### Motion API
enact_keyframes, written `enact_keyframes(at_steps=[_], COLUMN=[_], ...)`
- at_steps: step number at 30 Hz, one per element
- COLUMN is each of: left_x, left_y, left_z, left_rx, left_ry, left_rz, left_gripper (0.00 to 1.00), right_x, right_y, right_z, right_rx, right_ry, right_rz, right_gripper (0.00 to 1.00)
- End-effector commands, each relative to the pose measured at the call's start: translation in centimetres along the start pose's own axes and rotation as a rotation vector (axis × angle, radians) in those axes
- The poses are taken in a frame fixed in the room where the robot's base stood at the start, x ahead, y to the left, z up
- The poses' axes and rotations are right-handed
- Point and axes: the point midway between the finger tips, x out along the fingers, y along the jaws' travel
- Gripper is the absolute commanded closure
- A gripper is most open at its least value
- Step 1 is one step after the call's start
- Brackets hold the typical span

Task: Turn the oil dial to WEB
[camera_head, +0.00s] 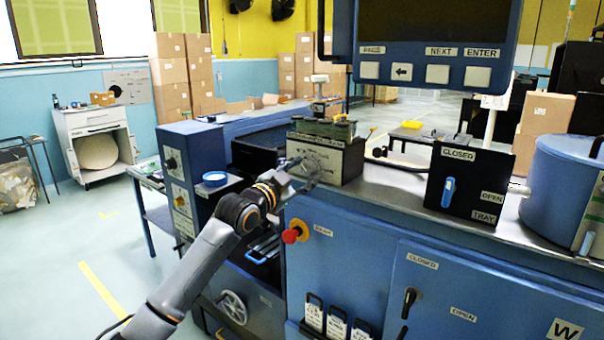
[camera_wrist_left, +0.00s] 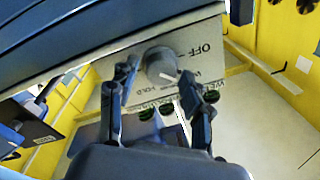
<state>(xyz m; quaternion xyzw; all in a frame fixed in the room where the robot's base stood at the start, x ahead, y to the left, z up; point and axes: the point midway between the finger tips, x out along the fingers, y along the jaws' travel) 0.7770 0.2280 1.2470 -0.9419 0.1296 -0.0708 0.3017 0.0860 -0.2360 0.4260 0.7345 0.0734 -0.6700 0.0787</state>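The oil dial (camera_wrist_left: 160,64) is a round grey knob with a white pointer mark on a light panel, seen in the left wrist view. An OFF label (camera_wrist_left: 207,48) is printed beside it; other lettering is small and partly hidden, and I cannot read a WEB label clearly. The pointer slants to the lower right in that view, away from OFF. My left gripper (camera_wrist_left: 159,72) is open, with one finger on each side of the dial; contact is unclear. In the head view my left gripper (camera_head: 306,172) is at the panel of the grey box (camera_head: 345,160), hiding the dial.
A red stop button (camera_head: 291,236) projects below the gripper. A black box with a blue lever (camera_head: 448,192) stands to the right, and a button console (camera_head: 430,60) hangs above.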

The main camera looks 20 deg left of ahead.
Motion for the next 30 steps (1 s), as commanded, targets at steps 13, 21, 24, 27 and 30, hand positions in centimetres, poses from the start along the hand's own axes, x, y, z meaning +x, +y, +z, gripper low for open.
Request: enact_keyframes(at_steps=[13,21,24,27,30], left_x=[-1.0,-6.2,-8.3,-10.0,-11.1], left_y=[0.0,0.1,0.0,0.0,0.0], left_z=[0.1,0.1,0.1,0.1,0.1], left_rx=[0.001,0.004,0.003,0.002,0.001], left_ry=[0.0,0.0,-0.001,-0.002,-0.002], left_rz=[0.0,0.001,0.0,0.0,0.0], left_gripper=[0.43,0.43,0.43,0.43,0.43], right_x=[0.0,0.0,0.0,0.0,0.0], right_y=[-0.1,-0.1,-0.1,-0.1,-0.1], right_z=[-0.1,0.0,0.0,0.0,0.0], right_rx=[0.001,0.001,0.001,0.0,0.0], right_ry=[0.001,0.0,0.0,0.0,0.0], right_rz=[-0.002,-0.001,-0.001,-0.001,-0.001], right_gripper=[0.17,0.17,0.17,0.17,0.17])
